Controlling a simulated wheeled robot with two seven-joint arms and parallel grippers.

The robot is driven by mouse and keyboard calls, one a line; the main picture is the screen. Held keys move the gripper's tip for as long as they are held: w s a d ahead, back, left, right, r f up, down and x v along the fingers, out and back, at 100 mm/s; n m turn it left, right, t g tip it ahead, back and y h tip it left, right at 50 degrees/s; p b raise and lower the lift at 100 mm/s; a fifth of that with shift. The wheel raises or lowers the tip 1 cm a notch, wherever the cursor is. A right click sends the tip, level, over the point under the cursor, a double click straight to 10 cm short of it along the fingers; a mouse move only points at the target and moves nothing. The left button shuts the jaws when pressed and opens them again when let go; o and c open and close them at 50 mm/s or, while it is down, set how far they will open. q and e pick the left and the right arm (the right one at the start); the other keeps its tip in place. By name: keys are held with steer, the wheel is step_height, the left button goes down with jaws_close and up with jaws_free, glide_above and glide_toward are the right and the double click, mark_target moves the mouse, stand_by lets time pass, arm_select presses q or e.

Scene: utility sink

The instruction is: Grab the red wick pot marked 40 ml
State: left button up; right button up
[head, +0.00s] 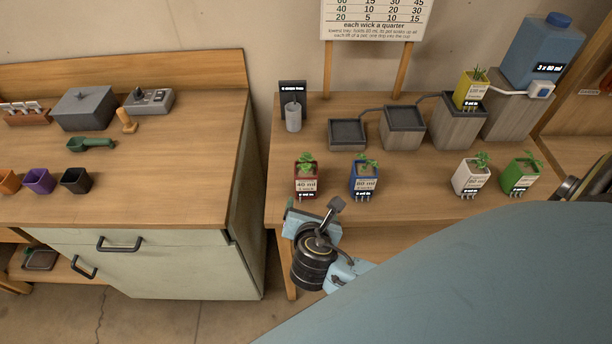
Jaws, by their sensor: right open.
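The red pot (305,187) with a green plant and a white label reading 40 ml stands upright near the front edge of the right-hand table. A blue pot (365,183), whose label seems to read 80 ml, stands just right of it. My right gripper (314,213) is open and empty at the table's front edge, just below the red pot in the head view. I see no contact between them, but the depth gap is hard to judge. My left gripper is not in view.
Trays on blocks, a grey cup (293,117) and a blue tank (543,52) stand behind. A gap separates the left counter (180,170).

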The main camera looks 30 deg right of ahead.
mark_target(306, 167)
step_height(306, 167, up, 4)
steer(key=w+n+t, duration=0.2)
steer(key=n, duration=0.2)
steer(key=shift+h, duration=0.4)
steer(key=x, duration=0.7)
steer(key=shift+w+f, duration=0.1)
steer(key=shift+w, duration=0.1)
steer(key=shift+b+x, duration=0.3)
steer(key=shift+x, duration=2.45)
steer(key=shift+s+d, duration=0.15)
steer(key=c, duration=1.2)
